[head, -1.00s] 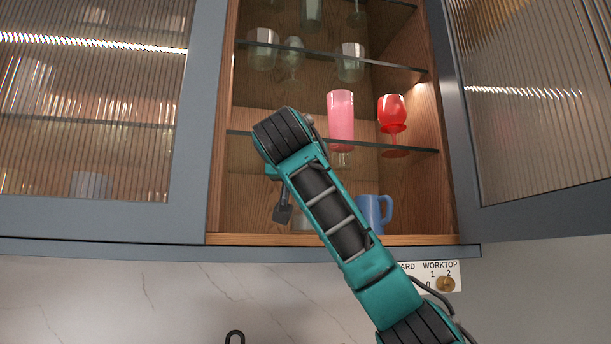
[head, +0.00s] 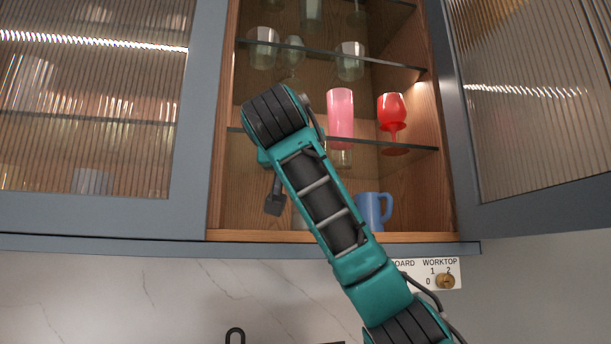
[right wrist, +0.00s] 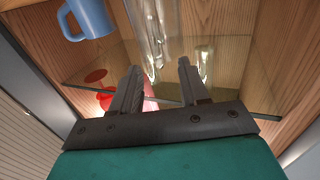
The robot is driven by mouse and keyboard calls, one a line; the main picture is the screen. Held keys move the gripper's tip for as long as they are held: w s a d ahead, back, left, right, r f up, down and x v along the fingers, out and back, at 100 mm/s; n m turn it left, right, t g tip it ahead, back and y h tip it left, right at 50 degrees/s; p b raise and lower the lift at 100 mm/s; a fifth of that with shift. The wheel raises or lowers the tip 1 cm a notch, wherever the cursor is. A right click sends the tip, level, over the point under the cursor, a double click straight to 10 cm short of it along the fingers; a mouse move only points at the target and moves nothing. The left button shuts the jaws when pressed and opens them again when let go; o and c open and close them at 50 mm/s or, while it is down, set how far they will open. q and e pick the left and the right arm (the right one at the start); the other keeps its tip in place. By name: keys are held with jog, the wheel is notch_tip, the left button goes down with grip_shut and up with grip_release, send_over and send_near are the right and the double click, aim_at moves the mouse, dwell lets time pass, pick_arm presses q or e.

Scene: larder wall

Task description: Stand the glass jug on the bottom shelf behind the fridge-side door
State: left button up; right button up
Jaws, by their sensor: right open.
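A clear glass vessel (right wrist: 152,30), apparently the jug, stands just beyond my right fingertips in the right wrist view. Its handle cannot be made out. In the head view my arm hides most of it; a pale sliver (head: 298,221) shows on the bottom shelf (head: 330,237). My right gripper (right wrist: 160,68) is open with nothing between its fingers. In the head view one finger (head: 275,202) shows at the cabinet's lower left opening. The right-hand ribbed-glass door (head: 535,110) is swung open. My left gripper is not in view.
A blue mug (head: 374,211) stands right of my arm on the bottom shelf. A pink tumbler (head: 340,112) and red goblet (head: 392,112) stand on the glass shelf above. Clear glasses (head: 350,60) stand higher. The left ribbed door (head: 90,130) is shut.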

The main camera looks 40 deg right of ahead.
pick_arm(q)
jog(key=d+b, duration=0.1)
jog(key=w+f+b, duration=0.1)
jog(key=b, duration=0.1)
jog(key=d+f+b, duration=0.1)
jog(key=b, duration=0.1)
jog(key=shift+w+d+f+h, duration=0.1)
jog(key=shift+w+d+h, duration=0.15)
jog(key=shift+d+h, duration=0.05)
pick_arm(e)
jog(key=v, duration=0.8)
jog(key=shift+w, duration=0.1)
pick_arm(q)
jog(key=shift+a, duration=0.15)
